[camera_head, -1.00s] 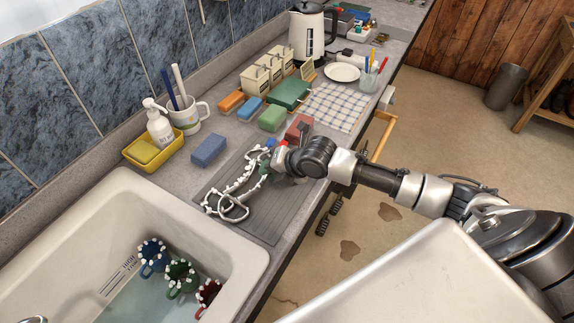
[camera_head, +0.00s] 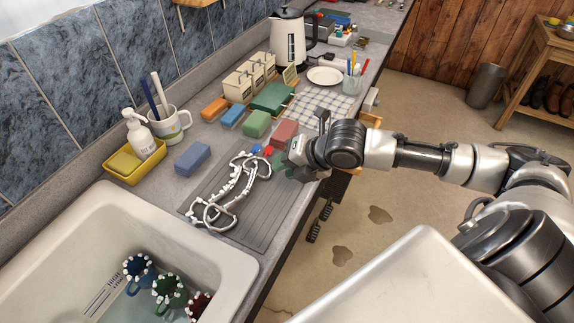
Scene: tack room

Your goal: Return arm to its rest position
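My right arm comes in from the right in the head view, and its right gripper (camera_head: 300,155) is over the counter's front edge, at the upper right end of the ribbed drainer mat (camera_head: 265,215). Its fingers are partly hidden by the wrist, so I cannot tell whether they are open or shut. A metal bit with rings and pale beaded links (camera_head: 232,190) lies on the mat, apart from the gripper. Small red, blue and green parts show beside the fingers; I cannot tell what they belong to. My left gripper is out of view.
Sponges, including a blue one (camera_head: 193,159) and a red one (camera_head: 285,134), line the counter. A kettle (camera_head: 293,40), mug (camera_head: 170,122) and cup of pens (camera_head: 352,82) stand behind.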

